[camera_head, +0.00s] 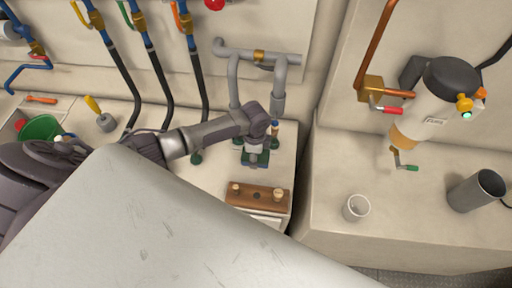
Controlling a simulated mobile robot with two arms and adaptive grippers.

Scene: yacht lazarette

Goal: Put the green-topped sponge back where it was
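My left gripper (255,152) points down over the bench at the picture's middle, at the end of the arm coming in from the left. A small dark green-topped block (262,159), which looks like the sponge, shows directly at its fingertips. The fingers and the block overlap, so I cannot tell whether they grip it or only touch it, nor whether it rests on the bench. My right gripper is out of view.
A wooden block with two knobs (257,196) sits at the bench's front edge. Grey pipes (234,80) stand behind the gripper. A green bowl (42,128) is at far left. A white cup (356,207) and grey cylinder (477,190) stand right. A large pale surface hides the lower middle.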

